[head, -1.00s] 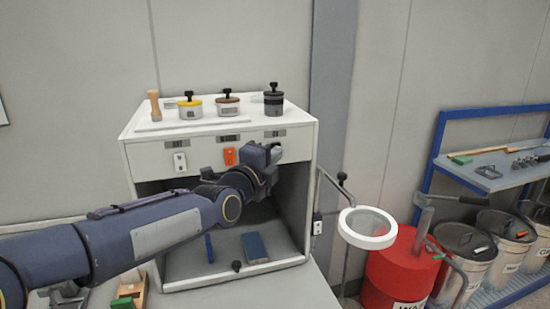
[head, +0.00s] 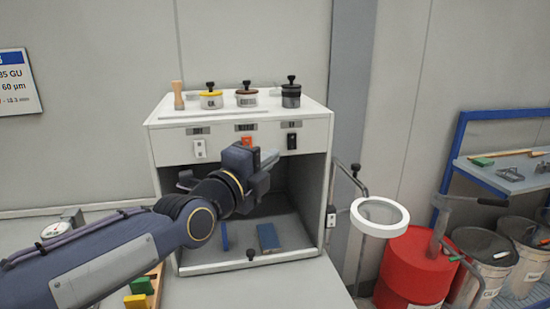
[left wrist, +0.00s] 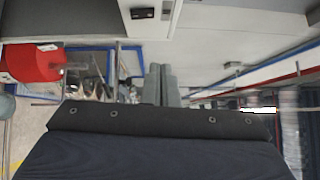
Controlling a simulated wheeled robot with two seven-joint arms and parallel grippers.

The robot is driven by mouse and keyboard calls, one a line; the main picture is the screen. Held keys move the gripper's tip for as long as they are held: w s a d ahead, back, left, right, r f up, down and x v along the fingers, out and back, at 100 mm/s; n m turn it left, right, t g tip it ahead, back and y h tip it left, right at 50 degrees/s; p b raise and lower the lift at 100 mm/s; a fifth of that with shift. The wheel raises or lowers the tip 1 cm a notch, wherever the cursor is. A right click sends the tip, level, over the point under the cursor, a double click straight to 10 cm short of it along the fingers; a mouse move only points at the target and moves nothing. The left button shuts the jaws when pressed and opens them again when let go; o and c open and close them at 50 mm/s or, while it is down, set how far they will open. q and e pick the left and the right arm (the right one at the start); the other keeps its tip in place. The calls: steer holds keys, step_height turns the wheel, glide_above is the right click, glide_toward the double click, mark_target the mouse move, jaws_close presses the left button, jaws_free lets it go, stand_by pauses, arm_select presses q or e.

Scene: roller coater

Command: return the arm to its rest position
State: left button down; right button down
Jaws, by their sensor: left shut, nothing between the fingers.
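My left arm comes in from the left in the head view, and its gripper (head: 269,158) is in front of the open bay of the white cabinet (head: 165,150). In the left wrist view the two grey fingers (left wrist: 161,85) lie side by side, shut with nothing between them. The gripper hides part of the cabinet's front and its dark interior. My right gripper is not in view.
Jars with yellow (head: 211,93), brown (head: 247,95) and dark (head: 291,92) lids stand on the cabinet. A ring magnifier (head: 380,217) and a red drum (head: 412,265) stand to the right. A blue block (head: 268,237) lies on the bay floor. Grey bench surface shows below.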

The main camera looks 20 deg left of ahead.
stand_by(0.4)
arm_select(q)
steer(key=s+f+n+g, duration=1.2)
steer(key=s+f+n, duration=1)
steer(key=s+f, duration=0.3)
step_height(320, 180, down, 3)
steer(key=shift+d+r+n+g, duration=0.1)
steer(key=shift+d+n+g, duration=0.2)
steer(key=shift+d, duration=0.1)
steer(key=shift+s, duration=0.1)
